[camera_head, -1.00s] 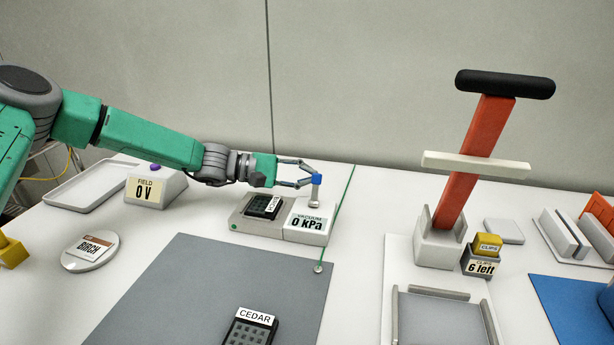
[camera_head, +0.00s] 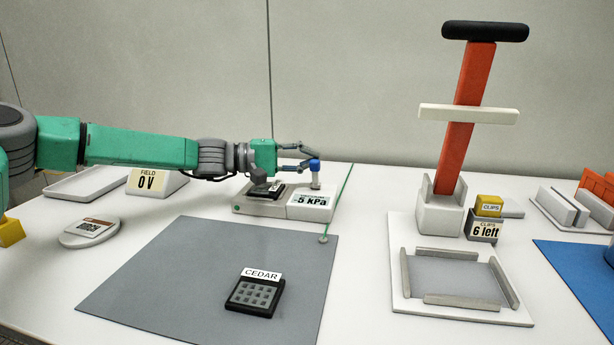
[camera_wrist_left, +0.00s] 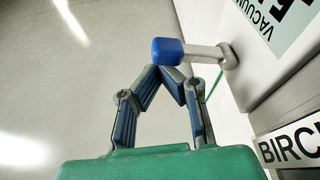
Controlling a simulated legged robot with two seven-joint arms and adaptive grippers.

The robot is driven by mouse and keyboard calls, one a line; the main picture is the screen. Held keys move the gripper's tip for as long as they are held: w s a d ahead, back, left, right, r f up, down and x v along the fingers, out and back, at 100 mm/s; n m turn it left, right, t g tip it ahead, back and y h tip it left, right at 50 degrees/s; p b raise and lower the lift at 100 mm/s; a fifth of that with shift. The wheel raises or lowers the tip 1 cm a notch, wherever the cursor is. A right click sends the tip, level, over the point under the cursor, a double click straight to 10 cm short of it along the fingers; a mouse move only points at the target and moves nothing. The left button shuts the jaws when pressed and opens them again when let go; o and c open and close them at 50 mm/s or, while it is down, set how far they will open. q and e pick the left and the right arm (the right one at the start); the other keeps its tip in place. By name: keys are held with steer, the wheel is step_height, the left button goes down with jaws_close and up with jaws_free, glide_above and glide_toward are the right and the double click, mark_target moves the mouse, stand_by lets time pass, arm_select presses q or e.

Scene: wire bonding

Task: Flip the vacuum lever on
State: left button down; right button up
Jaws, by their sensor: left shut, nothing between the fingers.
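The vacuum lever (camera_head: 315,178) has a blue cap and a pale stem and stands upright on the vacuum unit (camera_head: 264,208). The unit's display (camera_head: 311,201) reads about 5 kPa. My left gripper (camera_head: 309,160) is shut and empty, its fingertips right at the blue cap. In the left wrist view the closed fingertips (camera_wrist_left: 168,68) sit just beside the blue cap (camera_wrist_left: 167,51); I cannot tell whether they touch it. A dark chip carrier (camera_head: 264,189) sits on the unit, partly covered by my gripper. My right gripper is not in view.
A grey mat (camera_head: 200,270) with the CEDAR carrier (camera_head: 255,292) lies in front. The FIELD box (camera_head: 155,182), reading 0 V, and a white tray (camera_head: 75,184) are at left. A tall red-handled press (camera_head: 465,120) stands right. A green line runs past the unit.

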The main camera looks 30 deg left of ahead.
arm_select(q)
steer(key=shift+s, duration=0.2)
steer(key=shift+r, duration=0.1)
steer(key=shift+a, duration=0.45)
steer(key=v, duration=1.1)
steer(key=shift+s+a, duration=0.2)
steer(key=shift+s, duration=0.05)
